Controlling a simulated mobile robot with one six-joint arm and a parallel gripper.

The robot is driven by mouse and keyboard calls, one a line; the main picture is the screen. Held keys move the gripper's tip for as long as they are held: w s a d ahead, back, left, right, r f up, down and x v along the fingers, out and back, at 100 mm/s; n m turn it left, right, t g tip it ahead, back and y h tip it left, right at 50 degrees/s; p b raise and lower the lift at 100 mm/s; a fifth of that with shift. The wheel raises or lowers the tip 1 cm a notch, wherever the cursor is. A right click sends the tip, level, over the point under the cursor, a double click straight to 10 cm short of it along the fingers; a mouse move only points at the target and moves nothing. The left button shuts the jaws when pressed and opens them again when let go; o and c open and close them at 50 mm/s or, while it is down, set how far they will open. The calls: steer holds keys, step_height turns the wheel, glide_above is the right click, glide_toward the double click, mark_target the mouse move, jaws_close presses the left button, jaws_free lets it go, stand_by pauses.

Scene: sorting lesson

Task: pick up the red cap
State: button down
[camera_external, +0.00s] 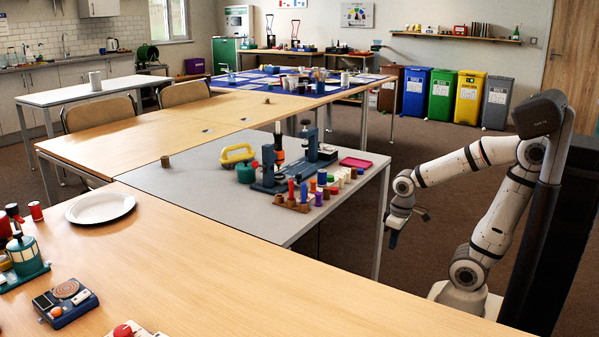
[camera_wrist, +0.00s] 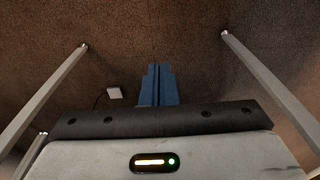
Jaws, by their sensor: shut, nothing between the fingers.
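Several small coloured caps (camera_external: 334,190) stand in a group near the right edge of the grey table (camera_external: 215,190) in the external view. A reddish one seems to be among them, but they are too small to single it out surely. My gripper (camera_external: 392,245) hangs to the right of that table, past its edge and apart from the caps. In the wrist view its blue fingers (camera_wrist: 158,68) are together with nothing between them. No cap shows in the wrist view.
A blue clamp-like device (camera_external: 268,184), a yellow-handled tool (camera_external: 237,155) and a pink tray (camera_external: 355,162) share the grey table. Wooden tables adjoin it. The wrist view shows brown floor (camera_wrist: 200,65), metal table legs (camera_wrist: 52,85) and a small white box (camera_wrist: 113,92).

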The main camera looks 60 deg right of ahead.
steer(key=c, duration=1.4)
jaws_free()
steer(key=shift+o, duration=0.2)
steer(key=t+p, duration=0.2)
steer(key=p, duration=2.9)
glide_toward(334, 189)
steer(key=shift+d+b+x, duration=0.2)
steer(key=shift+b+x, duration=0.15)
steer(key=shift+x, duration=3.8)
